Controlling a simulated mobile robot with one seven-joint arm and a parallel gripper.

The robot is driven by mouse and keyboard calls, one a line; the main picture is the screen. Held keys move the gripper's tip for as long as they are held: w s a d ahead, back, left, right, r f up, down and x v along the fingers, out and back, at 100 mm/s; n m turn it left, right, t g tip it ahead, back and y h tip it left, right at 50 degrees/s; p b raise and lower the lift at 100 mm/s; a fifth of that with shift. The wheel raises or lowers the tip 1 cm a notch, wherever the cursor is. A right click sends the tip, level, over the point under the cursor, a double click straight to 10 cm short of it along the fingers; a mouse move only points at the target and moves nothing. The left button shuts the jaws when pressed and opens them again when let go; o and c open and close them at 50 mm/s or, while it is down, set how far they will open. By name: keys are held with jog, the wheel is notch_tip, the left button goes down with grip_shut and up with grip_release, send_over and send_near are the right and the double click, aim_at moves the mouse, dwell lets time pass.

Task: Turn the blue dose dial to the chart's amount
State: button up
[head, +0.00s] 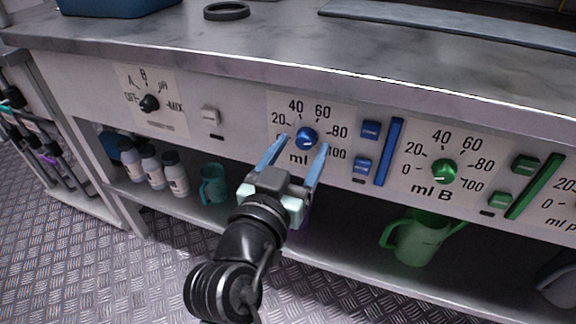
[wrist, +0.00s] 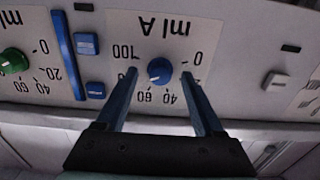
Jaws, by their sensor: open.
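The blue dose dial (head: 307,137) sits on the front panel, on a white scale plate with marks including 20, 40, 60, 80 and 100. It also shows in the wrist view (wrist: 160,70), where the plate appears upside down and reads "ml A". My gripper (head: 307,143) is open, with its two blue fingers on either side of the dial. In the wrist view the fingertips (wrist: 160,73) flank the dial with gaps on both sides. The dial's pointer is too small to read surely. No chart is recognisable in either view.
A green dial (head: 444,171) marked "ml B" is to the right, beyond blue buttons (head: 371,129) and a blue bar (head: 389,152). A black selector knob (head: 149,103) is at left. Below, a shelf holds white bottles (head: 175,174), a teal mug (head: 213,184) and a green jug (head: 416,240).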

jog(key=p+v, duration=0.1)
jog(key=v, duration=1.1)
jog(key=shift+s+p, duration=0.35)
jog(key=shift+p, duration=0.05)
jog(key=shift+a, duration=0.1)
